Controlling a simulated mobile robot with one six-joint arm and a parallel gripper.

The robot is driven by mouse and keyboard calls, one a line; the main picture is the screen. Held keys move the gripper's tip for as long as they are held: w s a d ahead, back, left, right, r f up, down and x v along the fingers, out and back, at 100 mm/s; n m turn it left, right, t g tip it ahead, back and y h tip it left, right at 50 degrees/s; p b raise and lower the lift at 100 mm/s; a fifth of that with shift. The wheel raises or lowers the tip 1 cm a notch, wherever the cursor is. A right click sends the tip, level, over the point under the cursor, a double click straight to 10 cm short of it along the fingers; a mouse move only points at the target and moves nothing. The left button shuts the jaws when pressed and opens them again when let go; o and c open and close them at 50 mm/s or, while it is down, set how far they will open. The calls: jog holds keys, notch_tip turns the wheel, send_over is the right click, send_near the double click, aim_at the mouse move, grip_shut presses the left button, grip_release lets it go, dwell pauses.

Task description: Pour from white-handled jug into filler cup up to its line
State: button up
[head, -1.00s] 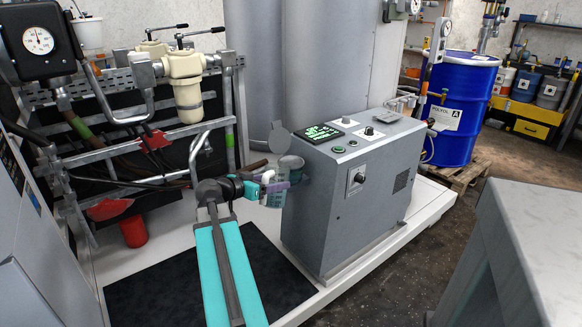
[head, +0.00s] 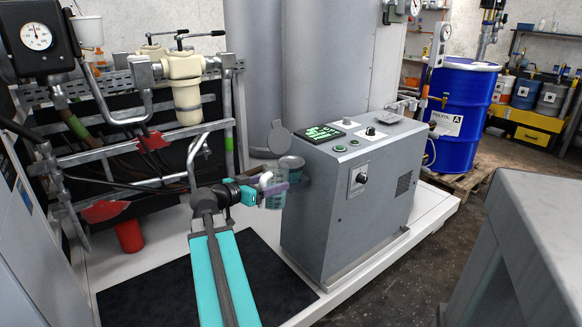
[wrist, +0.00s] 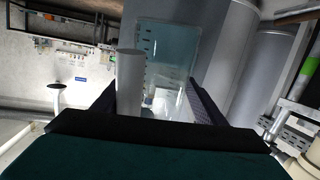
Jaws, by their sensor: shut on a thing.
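The jug (head: 279,196) is clear and bluish, with a white handle (head: 265,180). My gripper (head: 268,188) is shut on the handle and holds the jug in the air at the left side of the grey cabinet. In the wrist view the handle (wrist: 130,85) stands between my fingers, with the clear jug wall (wrist: 165,50) and its dark marks behind it. The filler cup (head: 291,162) is at the cabinet's upper left edge, its round grey lid (head: 280,139) raised. The jug is close beside and below the cup's rim. The cup's line and the liquid levels cannot be made out.
The grey cabinet (head: 345,205) has a lit green display (head: 320,133) and knobs. Pipes and a cream filter (head: 185,80) stand at the left. A grey surface (head: 545,240) fills the lower right.

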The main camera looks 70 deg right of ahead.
aim_at(268, 171)
jog(key=shift+a+f+m+g+h+b, duration=0.5)
jog(key=shift+h+b, duration=0.6)
jog(key=shift+b, duration=3.9)
jog(key=shift+r+p, duration=0.7)
jog(key=shift+r, duration=2.3)
